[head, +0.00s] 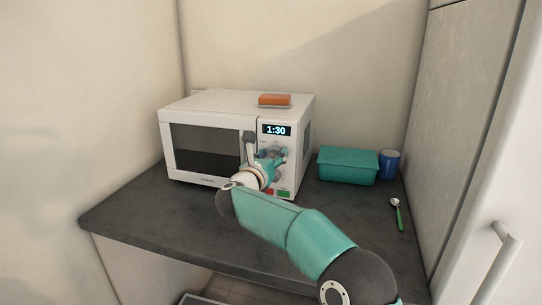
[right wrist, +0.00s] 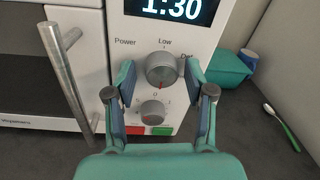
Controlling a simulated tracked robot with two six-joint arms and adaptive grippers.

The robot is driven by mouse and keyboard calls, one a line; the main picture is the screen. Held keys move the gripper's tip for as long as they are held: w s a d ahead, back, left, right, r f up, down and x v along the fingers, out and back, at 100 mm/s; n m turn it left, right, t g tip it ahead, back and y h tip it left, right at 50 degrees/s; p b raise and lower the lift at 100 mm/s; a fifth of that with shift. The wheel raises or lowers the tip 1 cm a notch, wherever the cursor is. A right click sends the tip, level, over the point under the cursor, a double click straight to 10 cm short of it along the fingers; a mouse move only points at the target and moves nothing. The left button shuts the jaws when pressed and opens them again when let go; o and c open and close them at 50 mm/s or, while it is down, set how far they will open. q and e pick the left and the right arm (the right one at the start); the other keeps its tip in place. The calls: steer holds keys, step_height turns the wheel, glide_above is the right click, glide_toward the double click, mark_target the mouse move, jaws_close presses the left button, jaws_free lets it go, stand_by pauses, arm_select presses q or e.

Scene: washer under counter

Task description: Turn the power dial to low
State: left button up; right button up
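The power dial (right wrist: 161,69) is a round grey knob on the microwave's (head: 205,113) control panel, under the display reading 1:30. "Low" is printed above it and a label partly hidden, starting "De", at its right. A small red mark shows at its lower edge, pointing down. My right gripper (head: 270,160) is at the panel. In the right wrist view its two fingers (right wrist: 161,78) stand apart on either side of the dial, with gaps visible; contact is not seen. My left gripper is not in view.
Below the dial are a smaller knob (right wrist: 152,112), a red button (right wrist: 135,130) and a green button (right wrist: 162,131). The door handle (right wrist: 66,75) is at the left. A teal box (head: 347,166), blue cup (head: 389,163) and green-handled spoon (head: 397,215) are at the right.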

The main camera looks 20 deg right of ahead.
steer(key=c, duration=0.8)
steer(key=shift+a, duration=0.15)
jaws_close()
